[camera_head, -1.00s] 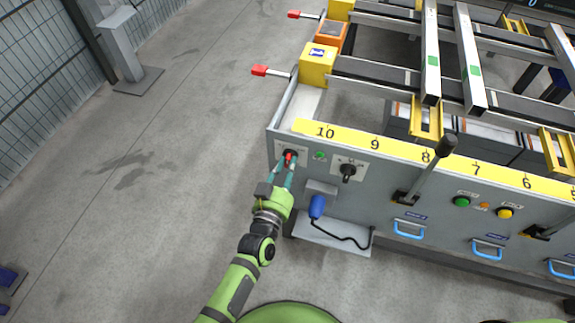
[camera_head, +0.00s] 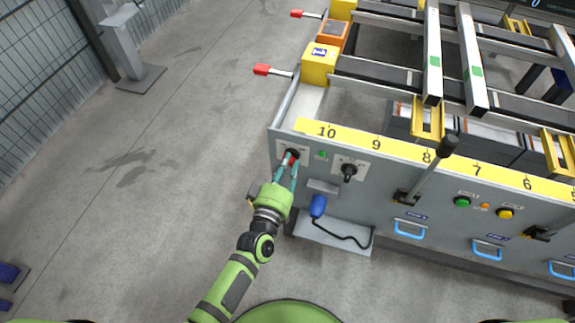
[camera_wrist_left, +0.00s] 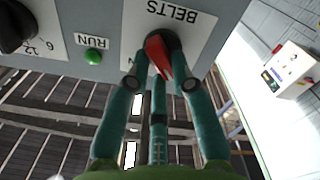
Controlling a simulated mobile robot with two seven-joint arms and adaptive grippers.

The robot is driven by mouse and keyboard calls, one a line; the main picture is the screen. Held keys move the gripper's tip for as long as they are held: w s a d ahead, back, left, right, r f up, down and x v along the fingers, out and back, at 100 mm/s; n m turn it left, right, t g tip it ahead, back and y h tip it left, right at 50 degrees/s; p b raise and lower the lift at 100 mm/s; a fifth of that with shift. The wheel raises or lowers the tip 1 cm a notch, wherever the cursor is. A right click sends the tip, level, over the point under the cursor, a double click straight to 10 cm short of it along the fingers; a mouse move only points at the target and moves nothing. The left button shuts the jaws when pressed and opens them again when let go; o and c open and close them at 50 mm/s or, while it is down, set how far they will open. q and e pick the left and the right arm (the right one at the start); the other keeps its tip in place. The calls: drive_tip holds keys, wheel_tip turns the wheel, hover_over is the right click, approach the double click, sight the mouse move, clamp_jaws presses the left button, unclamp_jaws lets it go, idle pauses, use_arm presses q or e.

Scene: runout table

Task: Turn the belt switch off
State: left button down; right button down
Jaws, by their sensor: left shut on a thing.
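The belt switch is a rotary knob with a red handle on a black base, on a white plate marked BELTS. In the left wrist view the red handle (camera_wrist_left: 158,54) sits between the teal fingers of my left gripper (camera_wrist_left: 160,78), which is shut on it. In the head view the switch (camera_head: 291,154) is at the left end of the grey panel, partly hidden by my left gripper (camera_head: 291,163). In the wrist view the handle is tilted relative to the plate's lettering. My right gripper is not in view.
A green RUN lamp (camera_head: 321,156) and a black selector knob (camera_head: 349,171) sit right of the switch. A blue plug-like handle (camera_head: 318,206) with a cable is below. A black-knobbed lever (camera_head: 447,145) sticks out farther right.

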use_arm(q)
drive_tip(key=shift+n, duration=0.4)
drive_tip(key=c, duration=1.1)
unclamp_jaws()
drive_tip(key=shift+o, duration=0.2)
drive_tip(key=v, duration=1.2)
